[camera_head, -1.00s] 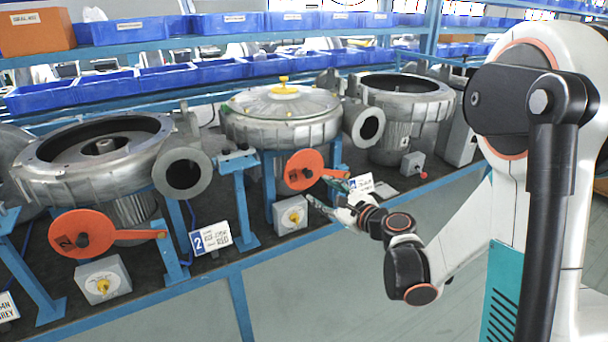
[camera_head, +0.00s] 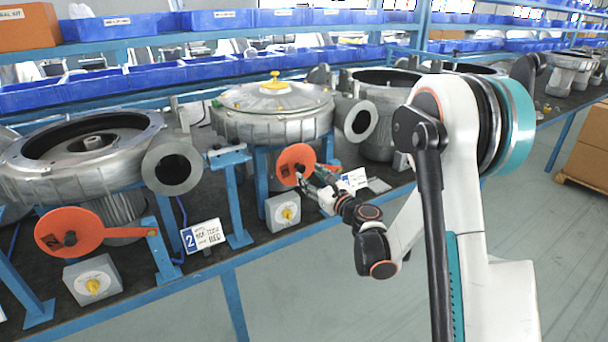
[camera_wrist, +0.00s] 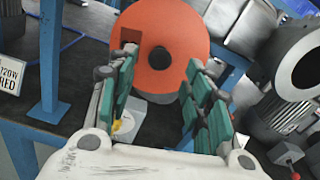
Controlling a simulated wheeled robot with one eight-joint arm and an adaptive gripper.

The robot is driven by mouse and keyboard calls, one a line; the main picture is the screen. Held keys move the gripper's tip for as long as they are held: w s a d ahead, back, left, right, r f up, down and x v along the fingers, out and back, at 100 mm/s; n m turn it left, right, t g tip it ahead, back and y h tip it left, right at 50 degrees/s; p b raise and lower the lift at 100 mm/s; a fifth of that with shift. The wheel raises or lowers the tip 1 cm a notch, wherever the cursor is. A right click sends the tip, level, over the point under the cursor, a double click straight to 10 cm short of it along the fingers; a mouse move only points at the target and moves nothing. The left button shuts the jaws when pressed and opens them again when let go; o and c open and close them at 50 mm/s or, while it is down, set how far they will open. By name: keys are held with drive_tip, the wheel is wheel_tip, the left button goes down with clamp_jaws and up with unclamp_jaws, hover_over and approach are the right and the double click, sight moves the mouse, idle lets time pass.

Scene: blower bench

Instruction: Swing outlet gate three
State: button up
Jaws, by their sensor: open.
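An orange round gate (camera_head: 297,163) with a dark hub stands in front of the middle blower (camera_head: 272,112). Its number cannot be read. My gripper (camera_head: 312,180) is just in front of it, at its lower right in the head view. In the wrist view, the orange disc (camera_wrist: 178,30) fills the upper middle, with its dark hub between my fingers. My gripper (camera_wrist: 160,88) is open, its teal pads apart on either side, with nothing held. I cannot tell whether the pads touch the disc. The gate's arm is mostly hidden.
Another orange gate (camera_head: 70,232) with a long arm is at the left. A grey box with a yellow knob (camera_head: 283,210) sits below the middle gate. A blue post (camera_head: 234,200) and a label plate (camera_head: 203,235) stand to its left. The floor in front is clear.

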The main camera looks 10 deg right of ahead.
sight(303, 170)
drive_tip(key=shift+b+x, duration=0.4)
drive_tip(key=shift+x, duration=1.95)
clamp_jaws()
